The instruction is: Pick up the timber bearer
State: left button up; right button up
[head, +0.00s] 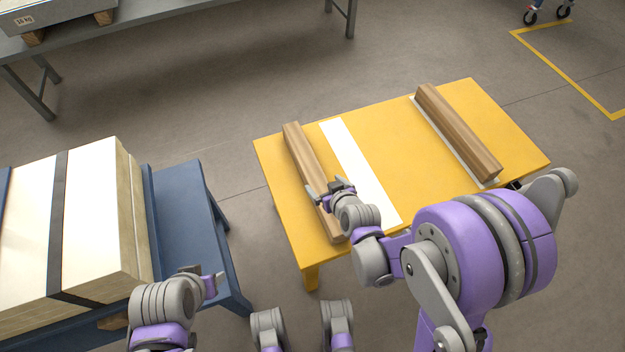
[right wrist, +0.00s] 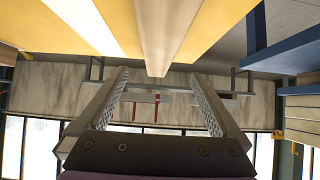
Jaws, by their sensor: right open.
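One timber bearer (head: 302,156), a long brown wooden beam, lies along the left side of the yellow table (head: 385,130). A second timber bearer (head: 458,132) lies on the right side, over a white strip. My right gripper (head: 322,190) is at the left bearer, around the middle of its length, and hides part of it. In the right wrist view its fingers (right wrist: 160,85) are apart and empty, with the bearer (right wrist: 167,35) lined up between them, beyond the tips. My left gripper (head: 215,284) is low at the left, and its jaws do not show clearly.
A bare white strip (head: 360,172) lies beside the left bearer. A blue stand (head: 188,205) at the left carries a large strapped pale block (head: 90,215). A grey bench (head: 180,14) stands at the back left. Open floor lies behind the yellow table.

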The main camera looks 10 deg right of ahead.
aim_at(314, 174)
jog(key=x, duration=0.4)
jog(key=shift+f+b, duration=0.1)
jog(key=shift+b, duration=0.2)
jog(key=shift+b+x, duration=0.65)
jog(key=shift+x, duration=2.4)
jog(key=shift+s, duration=0.1)
grip_shut()
